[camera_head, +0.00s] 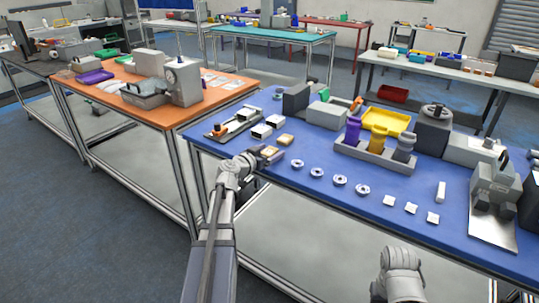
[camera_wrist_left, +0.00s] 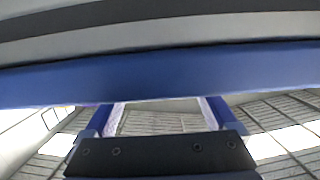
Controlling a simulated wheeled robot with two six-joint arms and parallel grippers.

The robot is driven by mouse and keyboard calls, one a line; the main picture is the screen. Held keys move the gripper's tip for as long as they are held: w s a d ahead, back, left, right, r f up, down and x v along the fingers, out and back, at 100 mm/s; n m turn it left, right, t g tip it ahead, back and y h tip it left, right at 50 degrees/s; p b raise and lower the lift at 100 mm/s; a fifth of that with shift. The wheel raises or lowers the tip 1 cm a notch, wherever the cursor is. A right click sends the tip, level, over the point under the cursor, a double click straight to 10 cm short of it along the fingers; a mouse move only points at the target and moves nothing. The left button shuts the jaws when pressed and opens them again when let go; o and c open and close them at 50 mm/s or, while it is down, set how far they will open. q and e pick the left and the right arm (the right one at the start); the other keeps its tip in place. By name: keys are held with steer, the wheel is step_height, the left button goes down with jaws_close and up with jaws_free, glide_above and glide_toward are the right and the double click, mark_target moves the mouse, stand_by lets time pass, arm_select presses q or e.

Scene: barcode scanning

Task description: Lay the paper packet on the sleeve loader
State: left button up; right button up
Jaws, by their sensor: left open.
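My left gripper (camera_head: 264,156) is at the near left edge of the blue table, its jaws open beside a small tan packet, which looks like the paper packet (camera_head: 270,151). I cannot tell whether they touch. A similar tan packet (camera_head: 285,139) lies just behind.
White open-ended boxes (camera_head: 261,131) stand between the packets and the grey device. Several round rings (camera_head: 317,172) and white squares (camera_head: 411,208) line the front. A grey holder with coloured bottles (camera_head: 374,157) stands behind. The orange table (camera_head: 170,112) is at left.

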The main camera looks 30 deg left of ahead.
arm_select(q)
jaws_close()
stand_by(0.7)
